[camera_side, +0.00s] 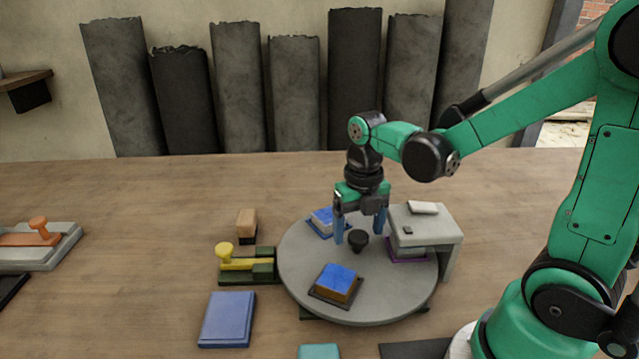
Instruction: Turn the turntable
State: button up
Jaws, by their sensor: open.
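The turntable (375,302) is a round grey disc on the wooden table, right of the picture's middle. A small black knob (358,240) stands up near its centre. A brown block with a blue top (338,281) sits on a dark pad at the disc's front, and another blue-topped piece (323,220) sits at its back left. My gripper (359,236) points down over the disc with its two blue fingers apart, one on either side of the knob in this view. I cannot tell whether a finger touches the knob.
A grey bridge-like stand (440,226) overhangs the disc's right side. A yellow-handled lever on a green base (247,263), a wooden stamp (247,225) and a blue pad (228,319) lie left of it. An orange-handled device (38,238) is far left. Rolls (294,95) stand behind.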

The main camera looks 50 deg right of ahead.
aim_at(358, 235)
jog(key=shift+r, duration=2.4)
jog(key=m, duration=0.2)
jog(key=a+m+t, duration=0.1)
jog(key=m, duration=0.2)
jog(key=shift+s+r, duration=0.1)
jog(key=shift+r, duration=0.1)
jog(key=a+m+t, duration=0.1)
jog(key=m+t, duration=0.1)
jog(key=m, duration=0.6)
jog(key=a+r+m+t, duration=0.1)
jog(key=m+t, duration=0.1)
jog(key=m, duration=0.6)
jog(key=a+m+t, duration=0.2)
jog(key=m, duration=0.7)
jog(key=shift+s+r, duration=0.15)
jog(key=shift+r, duration=0.1)
